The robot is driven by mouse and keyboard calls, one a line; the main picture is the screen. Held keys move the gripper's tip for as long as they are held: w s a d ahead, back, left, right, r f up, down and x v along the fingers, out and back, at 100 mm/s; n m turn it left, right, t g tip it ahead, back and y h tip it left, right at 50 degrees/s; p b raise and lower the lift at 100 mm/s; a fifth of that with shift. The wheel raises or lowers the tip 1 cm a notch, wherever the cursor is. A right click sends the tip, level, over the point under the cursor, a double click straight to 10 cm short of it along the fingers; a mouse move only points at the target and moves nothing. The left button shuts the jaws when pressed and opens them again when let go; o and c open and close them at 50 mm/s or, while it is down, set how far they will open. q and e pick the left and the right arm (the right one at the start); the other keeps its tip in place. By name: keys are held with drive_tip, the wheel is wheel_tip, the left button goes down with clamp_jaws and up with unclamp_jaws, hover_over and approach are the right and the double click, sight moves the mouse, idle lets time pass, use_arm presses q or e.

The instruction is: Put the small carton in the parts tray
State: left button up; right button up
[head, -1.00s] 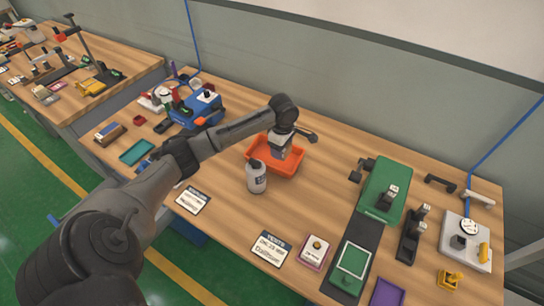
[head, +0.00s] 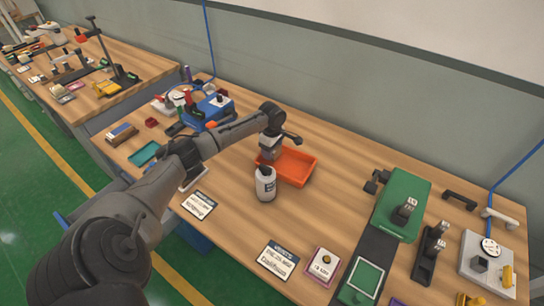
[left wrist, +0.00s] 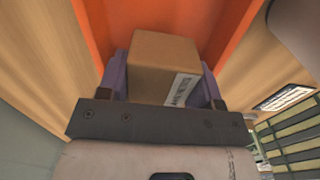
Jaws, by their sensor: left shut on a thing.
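The small brown carton (left wrist: 165,62) with a white label shows in the left wrist view between my left gripper's two purple fingers. My left gripper (left wrist: 164,80) is shut on it. In the head view my left gripper (head: 269,156) points down at the left end of the orange parts tray (head: 303,178). The carton is hard to make out there. The orange tray (left wrist: 118,20) also shows behind the carton in the left wrist view. I cannot tell whether the carton touches the tray. My right gripper is not in view.
A teal tray (head: 145,153) and a blue device (head: 208,110) lie to the left. A green machine (head: 402,203) stands to the right. Bare wood lies between the orange tray and the green machine.

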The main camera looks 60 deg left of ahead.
use_arm(q)
wheel_tip(320, 180, down, 3)
drive_tip(key=shift+f+b, duration=0.2)
drive_tip(key=shift+b, duration=0.3)
drive_tip(key=shift+f, duration=0.1)
drive_tip(key=o, duration=1)
wheel_tip(320, 180, up, 11)
drive_tip(key=p, duration=0.3)
drive_tip(key=shift+r, duration=0.65)
